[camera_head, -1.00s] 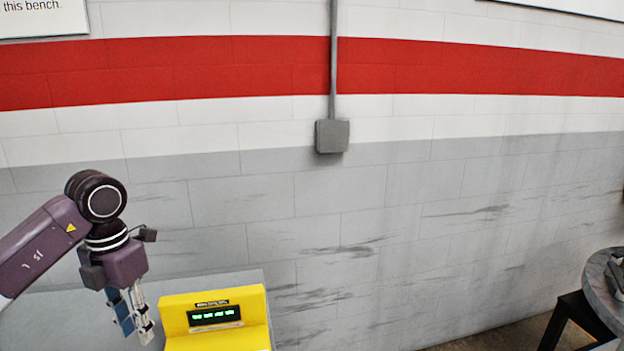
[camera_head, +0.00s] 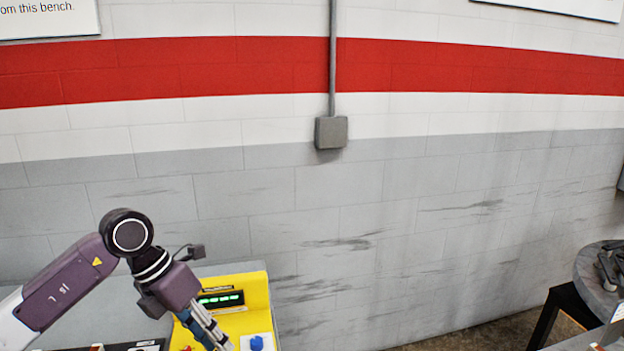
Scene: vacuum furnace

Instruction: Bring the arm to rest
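My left arm comes in from the lower left, purple with black joints. Its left gripper (camera_head: 207,332) points down and to the right, in front of the yellow box with a green lit display (camera_head: 258,292). The two fingers look close together at this angle, and their tips reach near the bottom edge of the picture, so I cannot tell whether they are open or shut. I see nothing clearly held between them. My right gripper is not in view.
A blue knob (camera_head: 257,343) sits on a pale panel at the yellow box's front. A round grey top on a black stand (camera_head: 597,284) is at the far right. A grey wall box with a conduit (camera_head: 331,132) is on the wall behind.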

